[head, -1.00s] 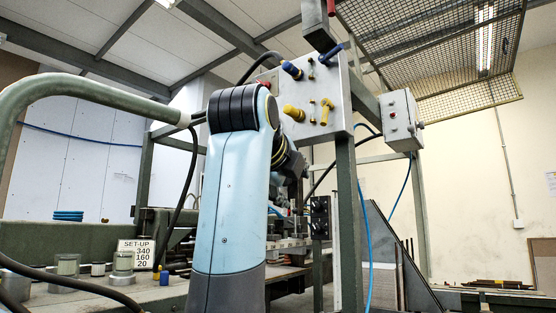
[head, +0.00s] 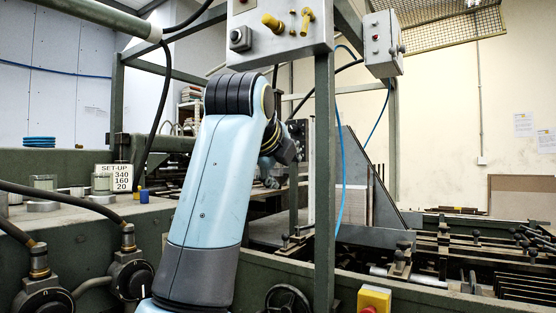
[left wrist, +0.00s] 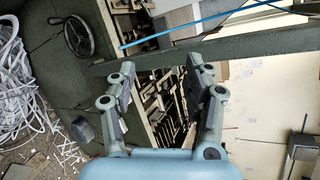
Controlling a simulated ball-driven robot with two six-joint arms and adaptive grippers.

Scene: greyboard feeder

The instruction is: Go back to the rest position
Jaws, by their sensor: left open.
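My left gripper (left wrist: 158,70) shows in the left wrist view with its two fingers spread apart and nothing between them. Beyond the fingers are the machine's green beam and the feeder's bars. In the head view my light blue left arm stands upright in the middle, leaning a little right, and its wrist bends away behind the dark joint. The gripper itself is hard to make out there. My right gripper is in neither view. The setup card (head: 122,177) stands on the green machine ledge left of the arm.
A grey control box (head: 279,30) on a green post (head: 324,190) is close above and right of my arm. A handwheel (head: 287,300) and a yellow switch box (head: 374,299) are low in front. White strip waste (left wrist: 25,85) lies on the floor in the wrist view.

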